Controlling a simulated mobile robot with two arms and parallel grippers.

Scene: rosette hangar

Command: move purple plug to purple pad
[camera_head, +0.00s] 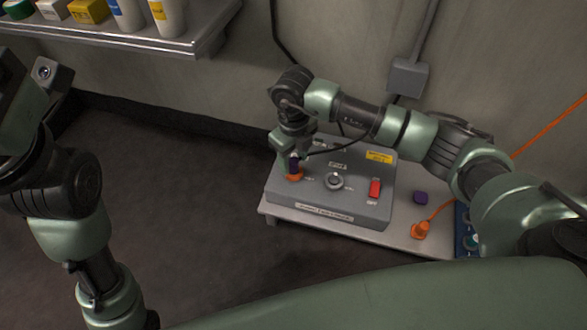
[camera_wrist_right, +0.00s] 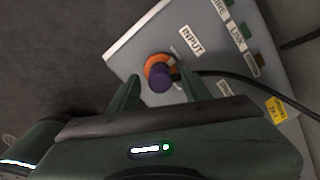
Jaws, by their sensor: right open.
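The purple plug (camera_wrist_right: 159,79) sits in the orange ring socket (camera_wrist_right: 148,68) beside the INPUT label, with a black cable leading from it. It also shows as a small dark purple piece under my right gripper in the head view (camera_head: 294,164). My right gripper (camera_wrist_right: 158,74) is open, with one finger on each side of the plug; whether they touch it I cannot tell. The purple pad (camera_head: 420,197) is a small purple square on the bench, right of the grey box. My left arm shows at the left, but its fingers are out of view.
The grey box (camera_head: 290,202) carries a round knob (camera_head: 334,181) and a red switch (camera_head: 375,188). An orange plug (camera_head: 420,230) with an orange cable stands on the bench (camera_head: 393,235) near the purple pad. A shelf (camera_head: 130,40) with bottles hangs upper left.

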